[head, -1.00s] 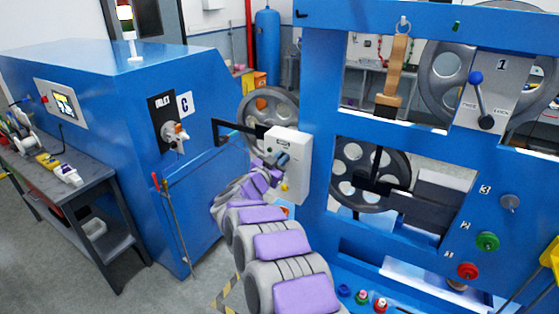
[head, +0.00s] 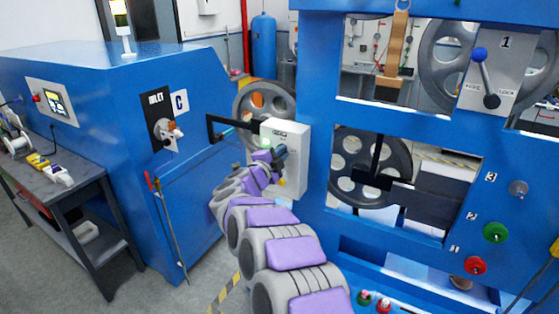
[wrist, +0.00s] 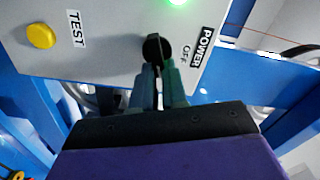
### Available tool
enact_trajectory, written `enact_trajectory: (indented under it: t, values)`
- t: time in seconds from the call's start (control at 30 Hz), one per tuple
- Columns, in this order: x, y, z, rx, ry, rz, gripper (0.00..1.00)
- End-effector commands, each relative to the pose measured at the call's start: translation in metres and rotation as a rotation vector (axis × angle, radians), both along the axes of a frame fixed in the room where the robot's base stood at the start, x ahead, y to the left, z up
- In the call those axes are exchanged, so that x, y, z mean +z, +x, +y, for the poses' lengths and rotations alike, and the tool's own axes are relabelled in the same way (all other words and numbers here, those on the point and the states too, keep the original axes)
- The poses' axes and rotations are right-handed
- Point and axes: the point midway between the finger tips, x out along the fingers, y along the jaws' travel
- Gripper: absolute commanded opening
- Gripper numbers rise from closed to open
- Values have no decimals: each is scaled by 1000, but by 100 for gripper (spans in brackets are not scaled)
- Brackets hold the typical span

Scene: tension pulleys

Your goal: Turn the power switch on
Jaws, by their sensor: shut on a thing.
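The power switch is a black knob (wrist: 155,47) on a white control box, beside the labels POWER and OFF in the wrist view. My gripper (wrist: 159,72) is shut on this knob, one finger on each side of it. A green lamp (wrist: 178,2) glows on the box beyond the knob; it also shows in the head view (head: 267,143). The white box (head: 296,135) is mounted between two blue machines. In the head view my gripper (head: 280,153) is at the front of the box, and hides most of the knob.
A yellow button (wrist: 40,36) labelled TEST is on the same panel. The blue frame (head: 317,120) with pulleys stands right of the box. A blue cabinet (head: 100,90) and a grey workbench (head: 70,185) stand at left. Grey floor is open between them.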

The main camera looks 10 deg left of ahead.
Motion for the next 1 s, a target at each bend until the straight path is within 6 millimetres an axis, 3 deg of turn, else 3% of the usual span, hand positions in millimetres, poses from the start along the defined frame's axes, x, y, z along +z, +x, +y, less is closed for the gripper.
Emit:
enact_trajectory:
  t: [0.5,1.0]
  values:
    - [-12,-1,-1,0,303,-88,0]
    - [-14,-1,-2,-3,352,-100,0]
